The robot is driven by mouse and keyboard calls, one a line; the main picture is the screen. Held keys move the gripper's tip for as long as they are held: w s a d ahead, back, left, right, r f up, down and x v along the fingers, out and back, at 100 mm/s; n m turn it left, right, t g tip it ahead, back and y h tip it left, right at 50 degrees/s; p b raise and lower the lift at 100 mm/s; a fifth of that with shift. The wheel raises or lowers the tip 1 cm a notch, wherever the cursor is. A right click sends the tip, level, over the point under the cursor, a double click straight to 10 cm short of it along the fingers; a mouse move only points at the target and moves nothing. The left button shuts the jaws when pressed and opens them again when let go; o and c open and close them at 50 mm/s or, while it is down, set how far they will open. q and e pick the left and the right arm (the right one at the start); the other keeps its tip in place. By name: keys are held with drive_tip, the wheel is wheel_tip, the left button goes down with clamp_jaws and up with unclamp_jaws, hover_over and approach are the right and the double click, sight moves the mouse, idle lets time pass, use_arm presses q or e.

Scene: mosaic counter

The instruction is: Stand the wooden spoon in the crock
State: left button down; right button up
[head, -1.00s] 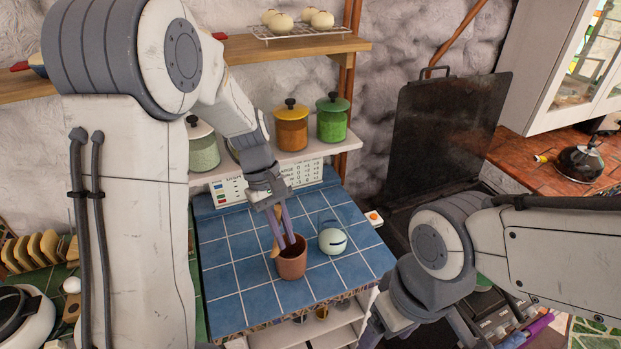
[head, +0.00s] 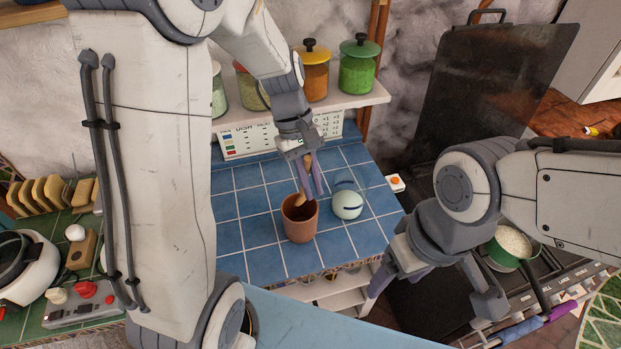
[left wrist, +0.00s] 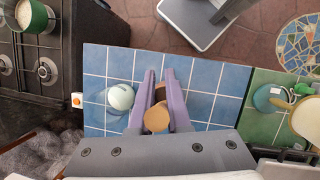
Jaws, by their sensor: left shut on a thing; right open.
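The wooden spoon (head: 303,182) is held between the purple fingers of my left gripper (head: 312,178). It points steeply down, and its lower end shows at the mouth of the reddish-brown crock (head: 301,226). How far it goes inside I cannot tell. The crock stands upright on the blue tiled counter. In the left wrist view, the rounded tan end of the spoon (left wrist: 157,117) lies between the two fingers and hides most of the crock. My right gripper (head: 432,292) is open and empty at the lower right, away from the crock.
A pale green round pot (head: 347,204) stands just right of the crock. The blue tiles (head: 262,262) left of and before the crock are clear. A shelf with jars (head: 358,66) overhangs the back. The dark stove with a green pan (head: 512,250) is at the right.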

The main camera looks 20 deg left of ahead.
use_arm(q)
wheel_tip(320, 180, down, 11)
drive_tip(key=w+a+b, duration=0.1)
drive_tip(key=w+b, duration=0.1)
drive_tip(key=b, duration=0.4)
drive_tip(key=shift+a+f+b, duration=0.15)
drive_tip(key=shift+a+b, duration=0.05)
drive_tip(key=shift+b, duration=0.15)
idle(0.3)
unclamp_jaws()
idle(0.4)
wheel_tip(320, 180, up, 10)
drive_tip(key=p, duration=0.9)
drive_tip(key=shift+p, duration=0.4)
